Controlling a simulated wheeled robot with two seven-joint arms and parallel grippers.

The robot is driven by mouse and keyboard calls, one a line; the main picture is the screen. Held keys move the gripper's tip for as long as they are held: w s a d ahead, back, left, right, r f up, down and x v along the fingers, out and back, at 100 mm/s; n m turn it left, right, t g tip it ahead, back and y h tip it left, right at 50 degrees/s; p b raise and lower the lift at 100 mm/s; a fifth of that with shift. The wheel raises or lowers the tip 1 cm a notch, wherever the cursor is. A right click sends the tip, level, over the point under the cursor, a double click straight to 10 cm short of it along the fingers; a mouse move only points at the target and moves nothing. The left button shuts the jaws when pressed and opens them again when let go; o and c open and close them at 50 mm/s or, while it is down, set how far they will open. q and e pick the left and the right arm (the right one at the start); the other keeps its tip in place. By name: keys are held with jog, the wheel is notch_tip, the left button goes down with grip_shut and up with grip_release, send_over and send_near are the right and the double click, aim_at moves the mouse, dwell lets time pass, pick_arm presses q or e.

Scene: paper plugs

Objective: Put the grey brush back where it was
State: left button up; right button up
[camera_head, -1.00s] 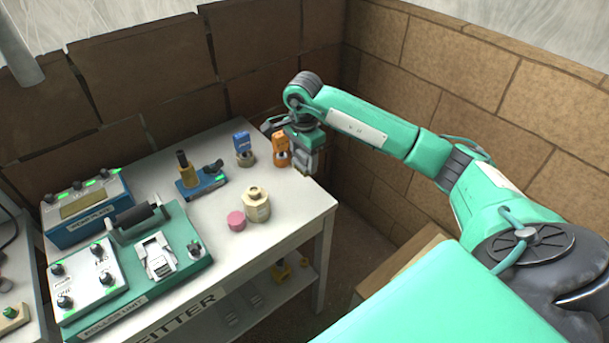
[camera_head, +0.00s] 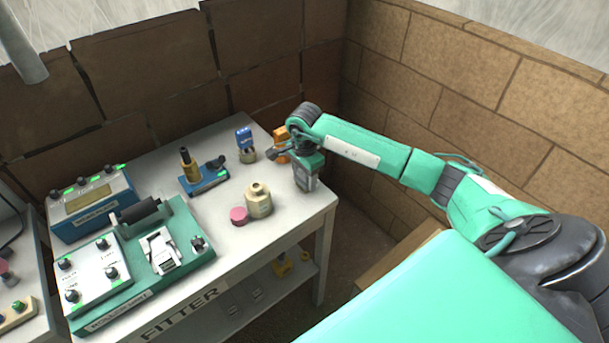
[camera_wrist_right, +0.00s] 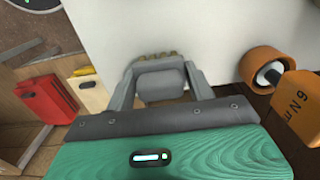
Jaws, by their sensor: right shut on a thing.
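In the right wrist view, the grey brush (camera_wrist_right: 162,82) is a small grey block with a row of brass-coloured bristles along its far side. My right gripper (camera_wrist_right: 160,86) is shut on it, one finger at each side. In the head view, my right gripper (camera_head: 305,184) is at the right end of the white table (camera_head: 215,235), near its edge. The brush is hard to separate from the gripper there. I cannot tell whether it touches the tabletop. My left gripper is out of view.
An orange tool (camera_head: 281,143) stands just behind my right gripper, also close by in the wrist view (camera_wrist_right: 300,103). A blue-topped tool (camera_head: 244,140), cream bottle (camera_head: 258,201), pink lid (camera_head: 239,216) and blue device (camera_head: 207,179) stand further left. A green roller unit (camera_head: 170,245) fills the left.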

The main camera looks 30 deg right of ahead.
jog(key=o, duration=0.9)
jog(key=shift+r+p, duration=0.2)
jog(key=shift+p, duration=0.1)
jog(key=shift+r+b, duration=0.3)
notch_tip(320, 180, up, 11)
jog(key=b, duration=0.3)
jog(key=shift+r, duration=0.15)
